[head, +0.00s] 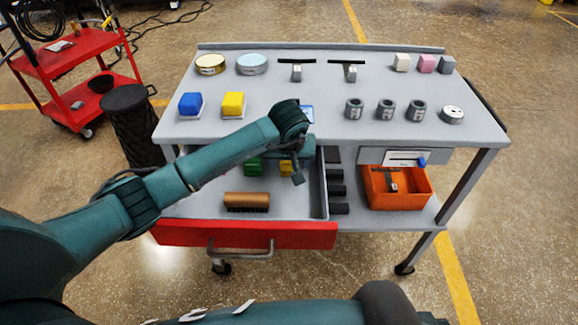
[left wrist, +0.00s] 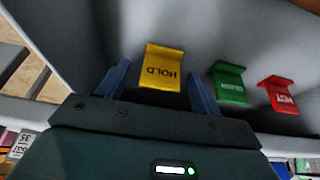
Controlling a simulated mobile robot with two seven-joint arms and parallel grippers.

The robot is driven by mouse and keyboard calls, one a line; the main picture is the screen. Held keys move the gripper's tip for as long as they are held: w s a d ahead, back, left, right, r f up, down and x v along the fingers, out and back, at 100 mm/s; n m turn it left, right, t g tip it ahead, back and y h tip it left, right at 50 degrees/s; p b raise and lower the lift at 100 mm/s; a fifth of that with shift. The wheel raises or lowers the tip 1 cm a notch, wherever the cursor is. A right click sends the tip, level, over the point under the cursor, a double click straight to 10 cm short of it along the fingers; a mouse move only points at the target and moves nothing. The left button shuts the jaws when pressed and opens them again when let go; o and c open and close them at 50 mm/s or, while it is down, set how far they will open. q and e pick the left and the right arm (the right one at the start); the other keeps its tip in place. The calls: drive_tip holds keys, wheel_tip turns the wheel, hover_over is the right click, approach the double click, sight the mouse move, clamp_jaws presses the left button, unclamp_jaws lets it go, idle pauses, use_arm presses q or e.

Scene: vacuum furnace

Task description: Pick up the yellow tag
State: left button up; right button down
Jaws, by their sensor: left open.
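The yellow tag (left wrist: 163,66), marked HOLD, lies in the open drawer (head: 290,208); in the head view only part of it (head: 286,166) shows beside my wrist. In the left wrist view my left gripper (left wrist: 160,88) is open, with one blue finger on each side of the yellow tag's lower end. Nothing is visibly gripped, and I cannot tell how far the fingers reach down around it. In the head view my left gripper (head: 297,179) points down into the drawer and is partly hidden. My right gripper is not in view.
A green tag (left wrist: 229,84) and a red tag (left wrist: 279,95) lie to the right of the yellow one. A brown brush (head: 247,201) lies near the drawer's red front. Grey drawer walls stand close. An orange bin (head: 402,199) sits on the lower shelf.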

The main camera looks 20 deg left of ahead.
use_arm(q)
drive_tip(key=shift+c, duration=0.3)
drive_tip(key=c, duration=1)
drive_tip(key=shift+r, duration=0.1)
